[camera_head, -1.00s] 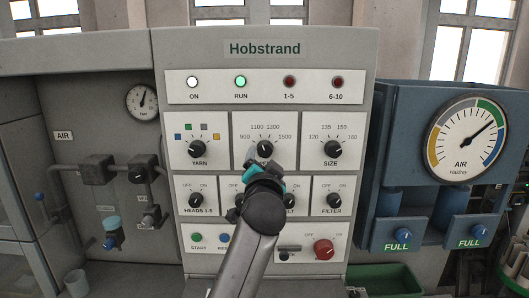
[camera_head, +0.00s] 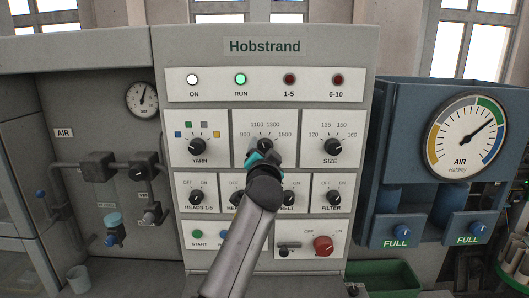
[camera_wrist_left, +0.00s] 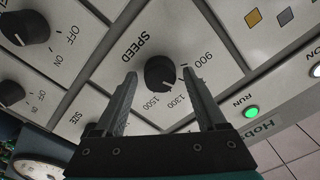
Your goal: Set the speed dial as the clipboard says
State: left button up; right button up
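The speed dial (camera_head: 265,144) is a round black knob on the Hobstrand panel, with 900, 1100, 1300 and 1500 marked around it. In the head view my left gripper (camera_head: 262,155) is just in front of it and covers its lower part and its name. In the left wrist view the dial (camera_wrist_left: 160,72) lies between the two spread fingers of my left gripper (camera_wrist_left: 164,80), with a gap on each side. The right finger covers the 1100 mark. I cannot clearly tell which mark the dial points at. No clipboard shows. My right gripper is not in view.
The yarn dial (camera_head: 199,147) and size dial (camera_head: 333,147) flank the speed dial. A row of switches is below, partly behind my left arm. The red switch (camera_head: 323,245) is lower right. The RUN lamp (camera_head: 241,78) glows green. An air gauge (camera_head: 466,134) stands right.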

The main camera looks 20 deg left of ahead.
pick_arm(q)
grip_shut()
dwell(0.3)
jog(key=shift+n, duration=0.3)
jog(key=n+b, duration=0.2)
jog(key=n, duration=0.1)
jog(key=shift+f, duration=0.1)
jog(key=shift+d+n+b, duration=0.1)
jog(key=shift+n+b, duration=0.25)
jog(key=shift+n, duration=1.75)
jog(key=shift+o, duration=0.8)
grip_release()
